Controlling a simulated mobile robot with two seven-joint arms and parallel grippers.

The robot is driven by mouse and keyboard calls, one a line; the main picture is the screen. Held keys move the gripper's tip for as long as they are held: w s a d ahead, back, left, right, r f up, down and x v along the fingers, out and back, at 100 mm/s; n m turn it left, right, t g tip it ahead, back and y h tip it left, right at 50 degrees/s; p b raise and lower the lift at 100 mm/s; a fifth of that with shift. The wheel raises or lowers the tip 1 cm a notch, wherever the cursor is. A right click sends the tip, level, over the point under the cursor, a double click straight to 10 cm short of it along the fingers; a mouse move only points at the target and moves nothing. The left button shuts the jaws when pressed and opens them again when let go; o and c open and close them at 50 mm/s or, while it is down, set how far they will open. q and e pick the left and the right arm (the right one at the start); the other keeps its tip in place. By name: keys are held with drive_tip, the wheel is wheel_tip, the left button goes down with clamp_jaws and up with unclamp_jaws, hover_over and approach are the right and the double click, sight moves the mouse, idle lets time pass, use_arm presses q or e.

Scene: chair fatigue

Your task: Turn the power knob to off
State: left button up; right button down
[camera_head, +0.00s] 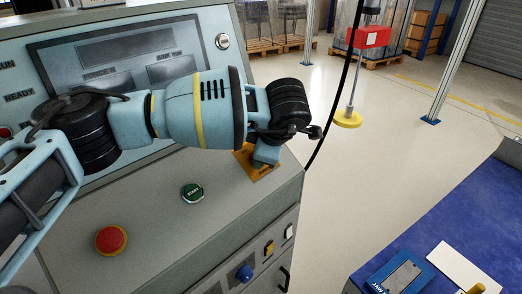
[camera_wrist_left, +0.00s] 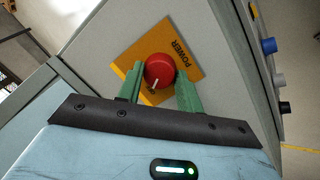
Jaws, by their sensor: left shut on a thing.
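The red power knob (camera_wrist_left: 159,70) sits on an orange plate (camera_wrist_left: 183,38) marked POWER on the machine's panel. A pale pointer mark shows on the knob in the left wrist view. My left gripper (camera_wrist_left: 160,80) has its green fingers on both sides of the knob, shut on it. In the head view my left arm reaches across the panel from the left, and its wrist hides the knob; the orange plate (camera_head: 262,172) partly shows beneath. My right gripper is in neither view.
A green START button (camera_head: 192,193) and a red mushroom button (camera_head: 111,239) sit on the panel left of the plate. A screen (camera_head: 120,50) is behind my arm. A blue-covered table (camera_head: 440,220) stands at right, with clear floor between.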

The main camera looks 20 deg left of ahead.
use_arm(q)
drive_tip(key=shift+r, duration=0.1)
idle(0.4)
drive_tip(key=o, duration=0.8)
drive_tip(key=shift+o, duration=0.9)
drive_tip(key=v, duration=0.8)
drive_tip(key=shift+d, duration=0.1)
